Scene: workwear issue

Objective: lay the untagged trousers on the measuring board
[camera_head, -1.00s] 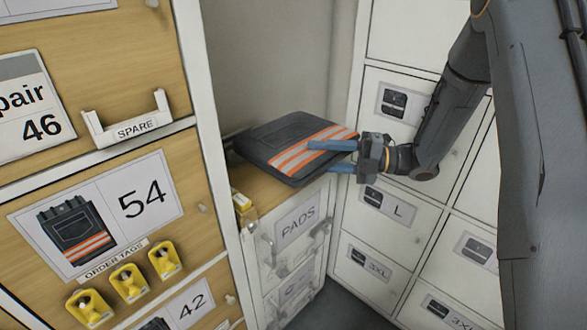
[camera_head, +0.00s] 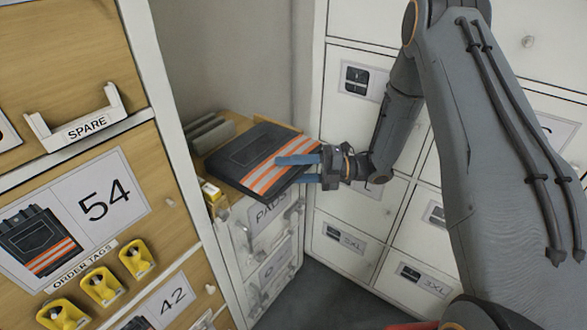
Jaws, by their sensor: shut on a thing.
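The folded dark trousers (camera_head: 245,150) have orange and silver stripes near their right end. They are at the wooden counter top in the corner, over or on it; I cannot tell whether they touch it. My gripper (camera_head: 300,168) is shut on their striped right edge, with one blue finger above and one below. No tag shows on the visible side of the trousers. I cannot make out the measuring board.
A grey ridged object (camera_head: 208,132) stands behind the trousers on the wooden top (camera_head: 258,118). Yellow order tags (camera_head: 101,285) hang on the left cabinet. White lockers (camera_head: 345,205) stand close behind my gripper.

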